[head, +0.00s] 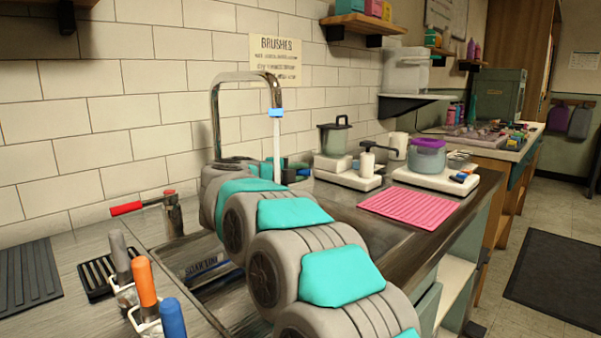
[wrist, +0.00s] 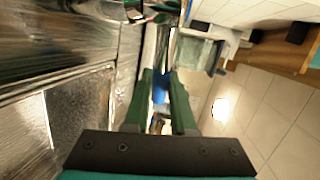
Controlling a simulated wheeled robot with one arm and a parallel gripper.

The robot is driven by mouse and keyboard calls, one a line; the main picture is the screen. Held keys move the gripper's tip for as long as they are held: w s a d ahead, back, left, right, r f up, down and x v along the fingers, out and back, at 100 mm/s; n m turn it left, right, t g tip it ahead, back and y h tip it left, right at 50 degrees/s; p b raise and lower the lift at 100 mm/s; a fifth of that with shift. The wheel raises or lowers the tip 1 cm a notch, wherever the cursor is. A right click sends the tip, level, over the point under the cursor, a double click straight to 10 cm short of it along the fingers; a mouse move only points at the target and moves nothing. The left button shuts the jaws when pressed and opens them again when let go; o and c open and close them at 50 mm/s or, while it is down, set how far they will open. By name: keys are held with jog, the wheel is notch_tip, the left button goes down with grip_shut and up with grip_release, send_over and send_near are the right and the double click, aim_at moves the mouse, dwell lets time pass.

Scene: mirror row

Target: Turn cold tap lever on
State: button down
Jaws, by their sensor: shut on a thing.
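In the wrist view my gripper (wrist: 161,78) has its two green fingers closed around a small blue thing (wrist: 160,92), which looks like the cold tap lever's blue handle. Most of that lever is hidden by the fingers. In the head view my grey and teal arm reaches over the sink and hides the gripper's hold and the cold lever. The tall metal spout (head: 214,112) arches above, with a blue ring at its end. A pale straight column (head: 277,148), like running water, drops below the ring. A red-handled lever (head: 127,208) stands on a metal post at left.
The sink basin (head: 194,252) lies under my arm. Brushes with grey, orange (head: 144,281) and blue handles stand at front left. A pink mat (head: 408,207), a soap pump (head: 367,162) and a lidded jar (head: 427,155) sit to the right.

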jog(key=c, duration=0.8)
grip_release()
jog(key=shift+o, duration=0.2)
jog(key=shift+s, duration=0.15)
jog(key=v, duration=0.7)
jog(key=shift+s+a+b, duration=0.25)
jog(key=shift+a+b, duration=0.05)
jog(key=shift+b, duration=0.15)
